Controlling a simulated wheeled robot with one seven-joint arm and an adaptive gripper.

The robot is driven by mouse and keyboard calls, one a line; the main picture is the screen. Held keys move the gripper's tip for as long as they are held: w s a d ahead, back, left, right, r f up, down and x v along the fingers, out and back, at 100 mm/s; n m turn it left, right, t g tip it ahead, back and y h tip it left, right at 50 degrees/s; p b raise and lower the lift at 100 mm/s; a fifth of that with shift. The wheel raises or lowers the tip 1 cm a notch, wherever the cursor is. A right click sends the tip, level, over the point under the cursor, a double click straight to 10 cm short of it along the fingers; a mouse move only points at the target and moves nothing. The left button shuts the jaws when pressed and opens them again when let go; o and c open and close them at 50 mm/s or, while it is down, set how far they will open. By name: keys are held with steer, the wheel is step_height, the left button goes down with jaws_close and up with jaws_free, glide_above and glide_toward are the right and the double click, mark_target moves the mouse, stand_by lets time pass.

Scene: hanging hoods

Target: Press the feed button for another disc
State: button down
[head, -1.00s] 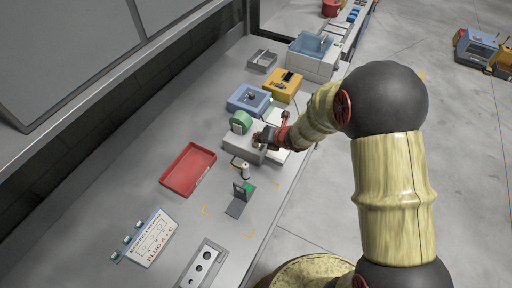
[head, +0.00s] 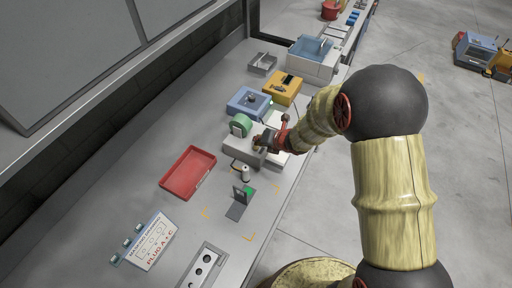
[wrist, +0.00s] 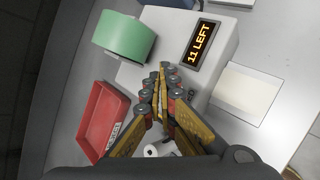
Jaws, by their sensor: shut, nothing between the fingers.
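The disc feeder is a pale grey box (wrist: 222,52) with a lit orange display reading "11 LEFT" (wrist: 199,44) and a green drum (wrist: 124,36) beside it. In the head view the feeder (head: 240,152) stands mid-bench with its green drum (head: 240,125). My gripper (wrist: 163,72) is shut and empty, its fingertips over the feeder's top beside the display. In the head view my gripper (head: 262,142) is over the feeder too. I cannot make out the feed button; the fingers may hide it. I cannot tell whether the tips touch the surface.
A red tray (head: 188,171) lies left of the feeder, also in the wrist view (wrist: 104,121). A white pad (wrist: 240,92) lies to the feeder's right. Blue (head: 249,101) and yellow (head: 283,88) devices stand behind. A small white cylinder (head: 244,171) and dark stand (head: 239,205) are in front.

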mark_target(258, 147)
steer(key=shift+f, duration=0.1)
stand_by(0.3)
steer(key=shift+f+b, duration=0.35)
steer(key=shift+b, duration=0.25)
steer(key=shift+f+b, duration=0.4)
steer(key=shift+b, duration=0.1)
stand_by(0.5)
steer(key=shift+r, duration=0.15)
steer(key=shift+r+p, duration=0.55)
steer(key=shift+r, duration=0.15)
steer(key=shift+r+p, duration=1.95)
steer(key=shift+r, duration=0.6)
steer(key=c, duration=2.6)
jaws_free()
steer(key=shift+f, duration=0.1)
